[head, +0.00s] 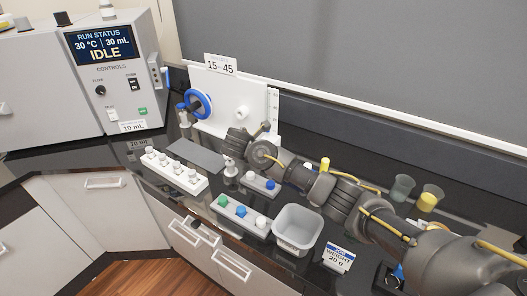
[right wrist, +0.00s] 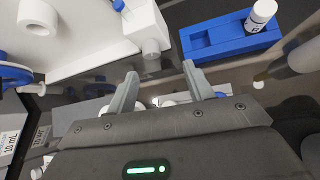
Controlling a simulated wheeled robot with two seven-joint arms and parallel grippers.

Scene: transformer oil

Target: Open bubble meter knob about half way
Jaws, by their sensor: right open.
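A white upright panel (head: 225,90) stands at the back of the counter, with a blue ring-shaped part (head: 195,103) on its left and a small white knob-like part (head: 240,114) on its face. I cannot tell for certain which part is the bubble meter knob. In the right wrist view, a white block-like fitting (right wrist: 150,40) is just beyond my fingertips, and a white cylinder (right wrist: 38,17) is at upper left. My right gripper (right wrist: 161,75) is open, with nothing seen between its fingers. In the head view my right arm reaches in from the right to the panel's lower front. My left gripper is out of view.
A control box (head: 110,70) reading IDLE stands at left. White racks (head: 172,172) (head: 243,217) with bottles and a grey bin (head: 297,229) line the counter front. Two cups (head: 402,187) (head: 430,197) stand behind my arm. A blue holder (right wrist: 215,38) shows at upper right.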

